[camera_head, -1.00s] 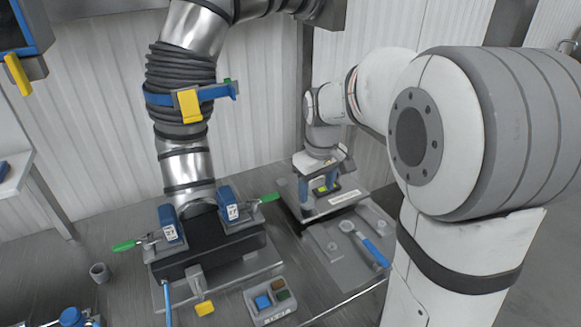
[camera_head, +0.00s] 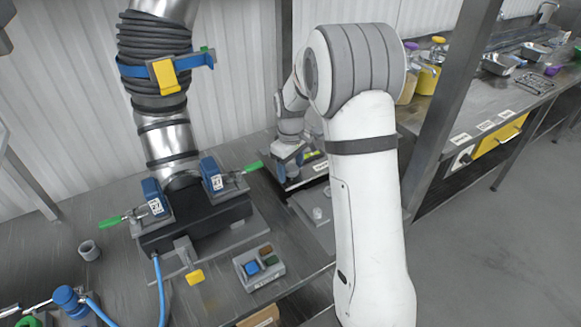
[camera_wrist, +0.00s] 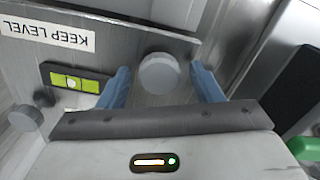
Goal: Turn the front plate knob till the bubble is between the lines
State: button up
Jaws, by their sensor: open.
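A grey round knob (camera_wrist: 158,73) stands between the two blue fingers of my gripper (camera_wrist: 160,85) in the wrist view. The fingers are open, with a gap on each side of the knob. A second grey knob (camera_wrist: 25,120) is at the left. Between them lies a green bubble level (camera_wrist: 75,81) with a pale bubble near its middle. The lines are too small to tell whether the bubble is between them. The plate (camera_wrist: 125,35) carries an upside-down "KEEP LEVEL" label (camera_wrist: 48,34). In the head view my gripper (camera_head: 291,168) is over the plate, partly hidden.
A black block with two blue clamps (camera_head: 195,225) stands left of the plate, under a ribbed metal duct (camera_head: 155,55). A grey tray (camera_head: 259,267) with coloured compartments is in front. My arm hides part of the bench's right side. A post (camera_head: 455,100) rises at right.

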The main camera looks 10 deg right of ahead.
jog(key=shift+f, duration=0.3)
jog(key=shift+a, duration=0.1)
jog(key=c, duration=1)
jog(key=m, duration=0.2)
jog(key=m+b, duration=0.1)
jog(key=m, duration=0.2)
jog(key=shift+d+m, duration=0.2)
jog(key=shift+m, duration=0.1)
jog(key=m+b, duration=0.1)
jog(key=m, duration=0.5)
